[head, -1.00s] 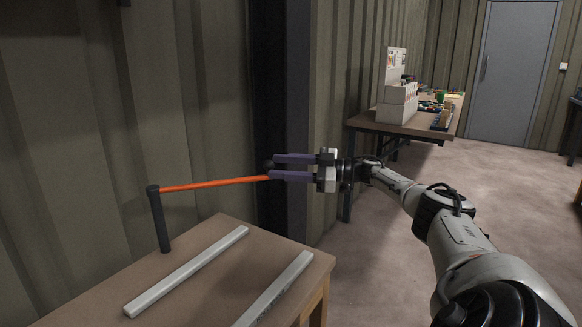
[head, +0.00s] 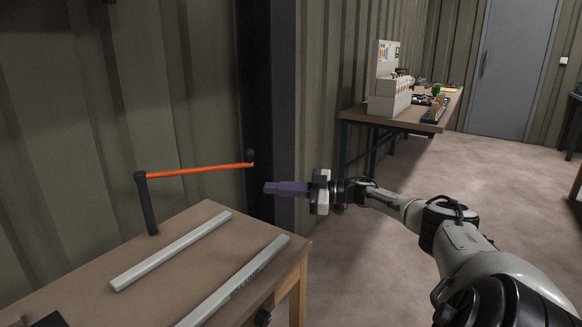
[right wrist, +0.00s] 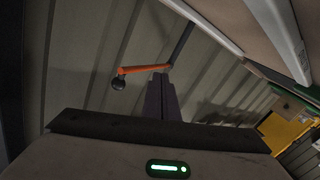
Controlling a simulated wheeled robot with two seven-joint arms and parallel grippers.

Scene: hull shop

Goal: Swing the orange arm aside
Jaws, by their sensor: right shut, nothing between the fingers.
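The orange arm (head: 200,170) is a thin bar on top of a dark upright post (head: 149,205) at the back left of the wooden table. It points to the right and ends in a black knob (head: 249,155) near the dark wall column. My right gripper (head: 268,188) is shut and empty, a little right of and below the knob, apart from it. In the right wrist view the shut fingers (right wrist: 161,82) show with the orange arm (right wrist: 145,69) and its knob (right wrist: 118,84) beyond them. My left gripper is not in view.
Two pale bars (head: 172,251) (head: 240,281) lie on the wooden table (head: 160,284). A corrugated wall (head: 70,130) stands close behind. A second table (head: 372,118) with a white rack (head: 388,90) and small parts is farther back.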

